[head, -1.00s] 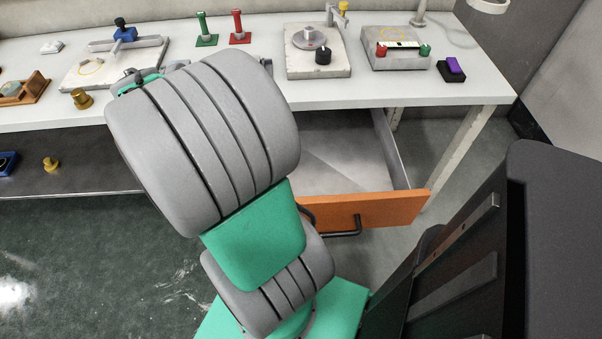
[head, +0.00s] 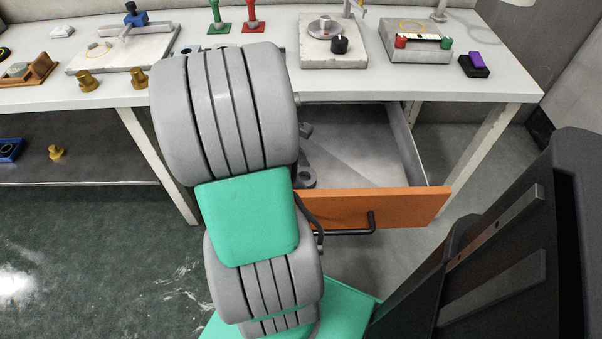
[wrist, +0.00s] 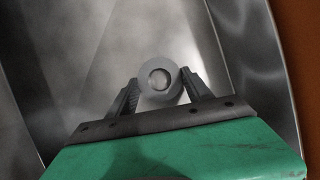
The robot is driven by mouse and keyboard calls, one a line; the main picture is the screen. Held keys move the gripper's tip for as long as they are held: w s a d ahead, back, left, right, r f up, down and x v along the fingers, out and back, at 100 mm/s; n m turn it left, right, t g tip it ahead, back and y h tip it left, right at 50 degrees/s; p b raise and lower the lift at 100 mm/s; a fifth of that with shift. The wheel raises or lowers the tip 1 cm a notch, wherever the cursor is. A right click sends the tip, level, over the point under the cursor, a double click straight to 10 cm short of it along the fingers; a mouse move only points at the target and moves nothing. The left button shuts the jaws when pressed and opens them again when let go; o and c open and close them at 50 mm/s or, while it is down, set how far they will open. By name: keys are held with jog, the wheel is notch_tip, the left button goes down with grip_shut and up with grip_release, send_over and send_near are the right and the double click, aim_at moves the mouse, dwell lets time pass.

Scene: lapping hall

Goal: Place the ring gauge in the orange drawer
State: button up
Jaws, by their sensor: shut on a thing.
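The ring gauge is a grey ring with a round hole. In the wrist view it (wrist: 160,97) sits between the two fingers of my gripper (wrist: 160,80), which is shut on it. In the head view the ring gauge (head: 309,181) shows just right of my arm, over the inside of the open orange drawer (head: 400,208). My arm hides most of the gripper and the drawer's left part there. The wrist view shows the drawer's grey metal floor and wall (wrist: 243,50) around the ring. I cannot tell whether the ring touches the floor.
The drawer hangs under a white worktop (head: 400,88). On top stand green and red posts (head: 249,18), two brass pieces (head: 86,80), a stone plate (head: 318,55), a grey block fixture (head: 415,48) and a purple-black block (head: 474,64). The visible drawer floor right of the ring is bare.

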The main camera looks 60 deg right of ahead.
jog(key=o, duration=1.6)
jog(key=shift+f, duration=0.1)
jog(key=p+v, duration=0.5)
jog(key=v, duration=0.7)
jog(key=w+a+m+t, duration=0.2)
jog(key=w+a+t, duration=0.2)
jog(key=w+a, duration=0.95)
jog(key=a+m+t+y, duration=0.1)
jog(key=a+m+t, duration=0.1)
jog(key=a, duration=1.4)
jog(key=shift+s+a+r+t+y, duration=0.25)
jog(key=shift+r+t+y, duration=0.05)
jog(key=shift+r, duration=0.15)
